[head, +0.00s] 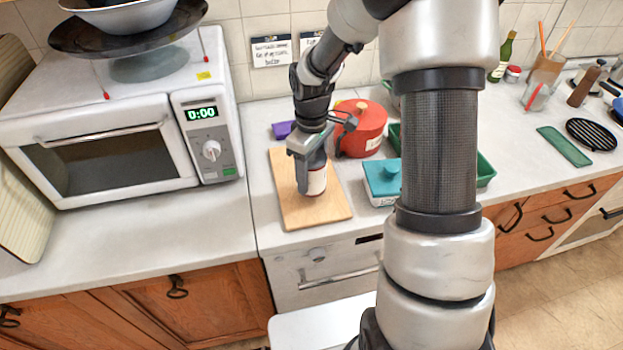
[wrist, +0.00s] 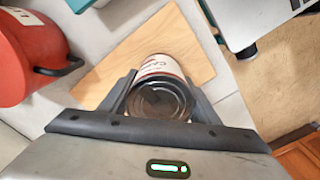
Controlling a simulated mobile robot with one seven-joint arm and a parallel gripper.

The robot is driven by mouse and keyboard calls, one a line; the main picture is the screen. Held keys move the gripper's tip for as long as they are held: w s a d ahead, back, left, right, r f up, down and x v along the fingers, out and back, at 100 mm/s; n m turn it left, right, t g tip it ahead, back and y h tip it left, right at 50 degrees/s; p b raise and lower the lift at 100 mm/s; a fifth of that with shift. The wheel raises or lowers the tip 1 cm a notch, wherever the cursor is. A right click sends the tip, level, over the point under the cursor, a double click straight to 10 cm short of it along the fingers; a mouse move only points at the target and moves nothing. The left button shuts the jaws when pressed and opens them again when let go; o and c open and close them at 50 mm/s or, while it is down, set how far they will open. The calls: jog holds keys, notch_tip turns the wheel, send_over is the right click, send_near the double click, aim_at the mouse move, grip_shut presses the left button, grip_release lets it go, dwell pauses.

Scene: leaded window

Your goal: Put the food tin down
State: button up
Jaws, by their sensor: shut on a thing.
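The food tin (head: 317,180) is a can with a white and dark red label. It also shows in the wrist view (wrist: 160,90), where its dark metal end faces the camera. My gripper (head: 308,180) is shut on the tin, one finger on each side of it. In the wrist view my gripper (wrist: 160,97) spans the can. The tin is at the wooden cutting board (head: 300,212) on the counter. I cannot tell whether its base touches the board. In the head view my fingers hide part of the tin.
A red pot (head: 362,130) stands close behind and right of the board. A teal-lidded container (head: 382,178) is to its right. A white microwave (head: 110,140) stands to the left. The counter (head: 170,235) in front of the microwave is clear, and so is the front of the board.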

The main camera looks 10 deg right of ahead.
aim_at(312, 181)
jog(key=shift+f, duration=1.5)
jog(key=o, duration=1.4)
